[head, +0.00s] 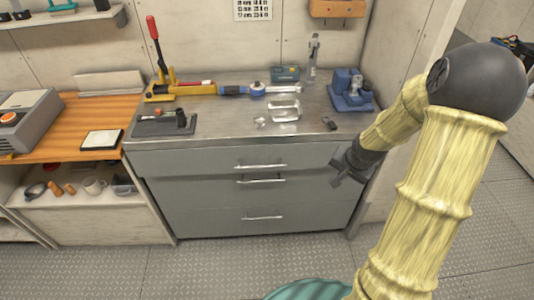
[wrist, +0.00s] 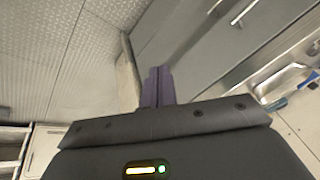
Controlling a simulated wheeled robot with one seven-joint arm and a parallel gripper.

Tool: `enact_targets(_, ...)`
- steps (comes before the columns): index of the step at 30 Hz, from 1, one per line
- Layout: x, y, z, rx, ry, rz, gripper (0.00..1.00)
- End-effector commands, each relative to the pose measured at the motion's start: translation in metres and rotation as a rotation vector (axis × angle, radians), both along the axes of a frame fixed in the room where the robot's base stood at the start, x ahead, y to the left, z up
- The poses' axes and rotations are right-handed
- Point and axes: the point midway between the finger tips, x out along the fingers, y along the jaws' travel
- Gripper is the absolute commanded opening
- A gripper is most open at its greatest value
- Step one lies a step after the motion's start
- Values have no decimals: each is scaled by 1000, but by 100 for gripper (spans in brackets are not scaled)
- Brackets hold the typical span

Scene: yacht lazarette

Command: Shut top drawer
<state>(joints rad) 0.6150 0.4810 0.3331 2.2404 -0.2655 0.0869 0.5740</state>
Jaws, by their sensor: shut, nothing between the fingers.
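The grey drawer cabinet (head: 190,205) stands under a metal worktop. Its top drawer (head: 200,160) has a silver bar handle (head: 260,166). The top drawer's front seems to stand out a little past the drawers below; its inside is not visible. My gripper (head: 345,171) is at the right end of the top drawer's front, and I cannot tell whether it touches. In the wrist view my gripper's dark fingers (wrist: 157,86) are together and empty, with the grey drawer fronts (wrist: 195,50) beside them to the right.
The worktop (head: 215,125) holds a blue vise (head: 350,92), a torque wrench (head: 255,90) and other tools. A wall is close right of the cabinet. The metal floor (head: 220,265) in front is clear.

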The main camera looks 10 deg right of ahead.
Motion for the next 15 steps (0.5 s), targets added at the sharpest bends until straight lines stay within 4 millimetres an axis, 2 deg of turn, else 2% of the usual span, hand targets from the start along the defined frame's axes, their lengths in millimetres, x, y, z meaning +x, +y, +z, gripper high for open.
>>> enact_targets(1,-10,17,11,-38,18,67,0)
enact_targets(9,-78,85,52,-170,106,388,0)
enact_targets(15,-126,117,71,-200,135,573,0)
